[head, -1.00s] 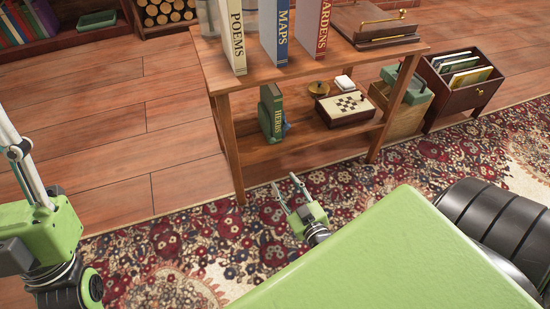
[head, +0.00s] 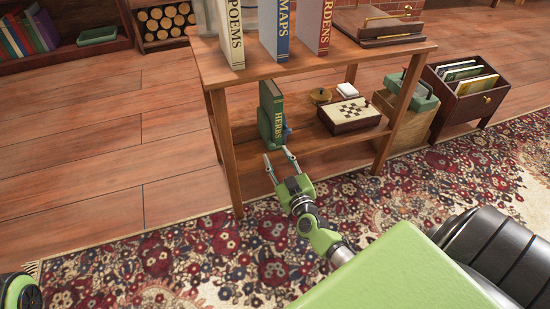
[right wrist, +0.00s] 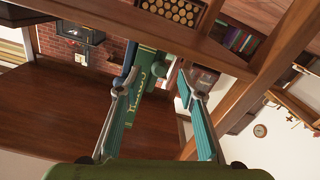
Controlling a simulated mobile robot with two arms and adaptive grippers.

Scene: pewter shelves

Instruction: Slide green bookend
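A green book lettered HERBS (head: 274,104) stands upright on the lower shelf. A green bookend (head: 264,126) shows at its left side and a blue piece (head: 287,132) at its right. My right gripper (head: 279,154) is open and empty at the shelf's front, just short of the book and bookend. In the right wrist view its two fingers (right wrist: 152,88) are spread, with the book (right wrist: 148,78) between and beyond them. The green bookend (right wrist: 162,68) shows there too, partly hidden. My left gripper is out of view.
The wooden shelf unit (head: 240,180) has a front leg left of my right gripper and its top board above. The shelf's middle is clear.

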